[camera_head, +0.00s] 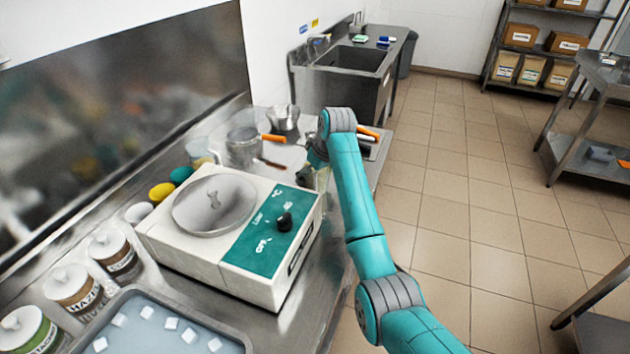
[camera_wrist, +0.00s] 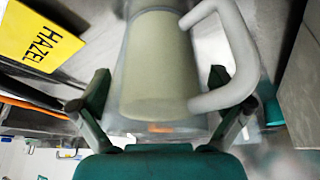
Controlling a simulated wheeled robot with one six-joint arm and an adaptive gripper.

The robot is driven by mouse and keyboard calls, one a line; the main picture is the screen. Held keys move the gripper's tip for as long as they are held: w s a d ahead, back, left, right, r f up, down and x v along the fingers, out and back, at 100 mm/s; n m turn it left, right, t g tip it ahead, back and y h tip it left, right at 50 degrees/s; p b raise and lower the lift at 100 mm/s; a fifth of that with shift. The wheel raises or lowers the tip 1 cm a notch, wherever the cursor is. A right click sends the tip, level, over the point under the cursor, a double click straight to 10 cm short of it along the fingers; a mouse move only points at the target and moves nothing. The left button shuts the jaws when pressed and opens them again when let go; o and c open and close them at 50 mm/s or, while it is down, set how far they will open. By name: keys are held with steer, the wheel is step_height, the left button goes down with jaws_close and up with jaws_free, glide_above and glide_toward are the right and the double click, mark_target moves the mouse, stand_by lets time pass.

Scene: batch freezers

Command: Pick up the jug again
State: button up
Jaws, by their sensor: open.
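The jug (camera_wrist: 160,60) fills the middle of the wrist view. It is see-through, with pale yellow-green contents and a thick whitish handle on its right side. My gripper (camera_wrist: 160,95) is open, with one finger on each side of the jug's body. The right finger overlaps the lower end of the handle in the picture. I cannot tell whether either finger touches the jug. In the head view my gripper (camera_head: 313,165) is beside the back right corner of the white machine, and it and the arm hide most of the jug there.
The white batch freezer (camera_head: 235,235), with a teal panel and round lid, stands close to my gripper. Behind are a pot (camera_head: 243,142) and a metal pitcher (camera_head: 284,118). Labelled canisters (camera_head: 72,285) and an ice tray (camera_head: 245,340) are in front. Tiled floor lies right.

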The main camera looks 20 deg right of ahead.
steer(key=c, duration=1.4)
steer(key=shift+c, duration=0.2)
